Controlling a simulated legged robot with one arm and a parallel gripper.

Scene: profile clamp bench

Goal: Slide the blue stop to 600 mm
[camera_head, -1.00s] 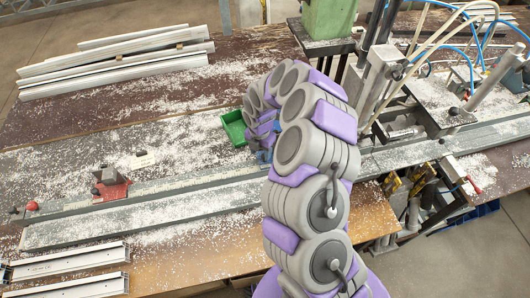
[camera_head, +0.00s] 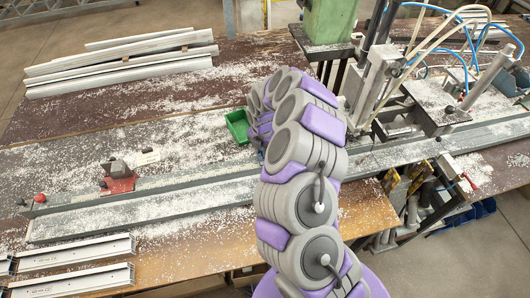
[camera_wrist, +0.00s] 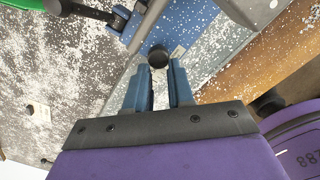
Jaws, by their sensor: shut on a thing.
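In the wrist view my gripper (camera_wrist: 156,66) has its two blue-grey fingers on either side of a round black knob (camera_wrist: 158,54), shut on it. The knob appears to belong to the blue stop (camera_wrist: 133,27), whose blue body shows just beyond the fingertips. In the head view my own arm hides the gripper and nearly all of the stop. The long grey rail (camera_head: 190,183) runs left to right along the bench. I cannot read any scale mark.
A red clamp block (camera_head: 118,184) sits on the rail's left part. A green bin (camera_head: 237,126) stands behind the rail near my arm. The green machine column (camera_head: 329,20) and a clamp unit with hoses (camera_head: 440,105) stand to the right. White chips cover the bench.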

